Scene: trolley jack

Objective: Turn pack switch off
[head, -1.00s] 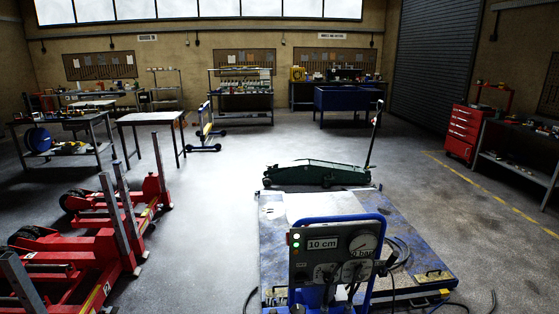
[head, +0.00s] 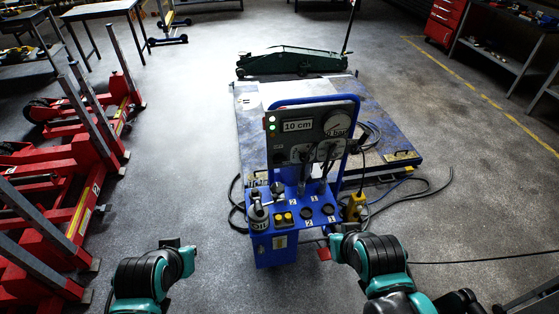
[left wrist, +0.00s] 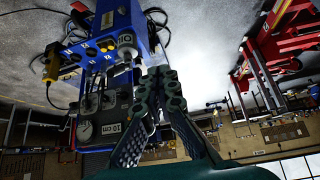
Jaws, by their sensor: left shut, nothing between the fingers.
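The blue power pack (head: 275,247) stands in front of me, with a grey control panel (head: 314,124) on its upright frame. The panel has a "10 cm" display, a round bar gauge, two dials and small lamps at its left edge, one red and others green. Which small control is the pack switch I cannot tell. The pack also shows upside down in the left wrist view (left wrist: 124,14). My left gripper (head: 172,243) is left of the pack, apart from it; in the left wrist view its fingers (left wrist: 160,78) are together and empty. My right gripper (head: 346,232) is near the pack's right side, its fingers unclear.
Red lifting columns (head: 68,200) stand at left. Black cables (head: 425,192) lie on the floor at right. The floor between the columns and the pack is clear.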

